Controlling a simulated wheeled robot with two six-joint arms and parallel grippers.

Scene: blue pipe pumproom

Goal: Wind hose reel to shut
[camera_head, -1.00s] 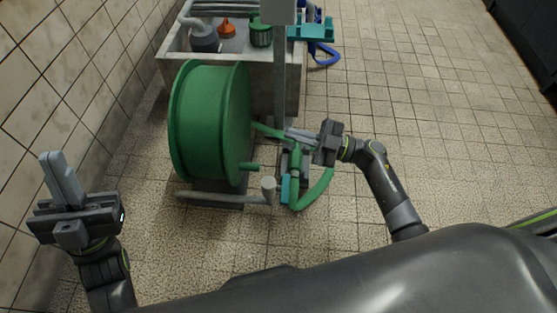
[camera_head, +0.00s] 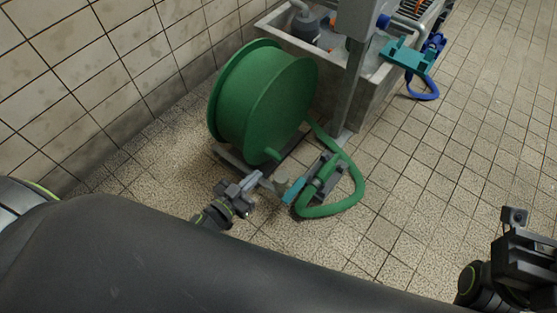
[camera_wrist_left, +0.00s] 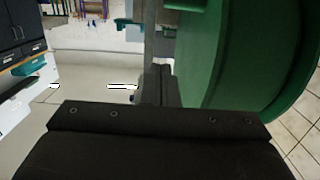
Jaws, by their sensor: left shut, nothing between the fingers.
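The green hose reel (camera_head: 262,95) stands on the floor by the tiled wall. It also fills the right of the left wrist view (camera_wrist_left: 245,60). A short green peg (camera_head: 268,155) sticks out low on its near side. Green hose (camera_head: 352,190) loops on the floor to its right, beside a nozzle-like grey and teal piece (camera_head: 318,180). My left gripper (camera_head: 256,177) is shut and empty, just in front of the reel's base and below the peg. Its tips are close to a grey post (camera_head: 281,180); contact is unclear. My right gripper (camera_head: 515,222) is at the right edge, its jaws unclear.
A grey trough (camera_head: 375,85) stands behind the reel, with a grey upright post (camera_head: 352,85) before it. Tiled floor (camera_head: 440,160) is open to the right.

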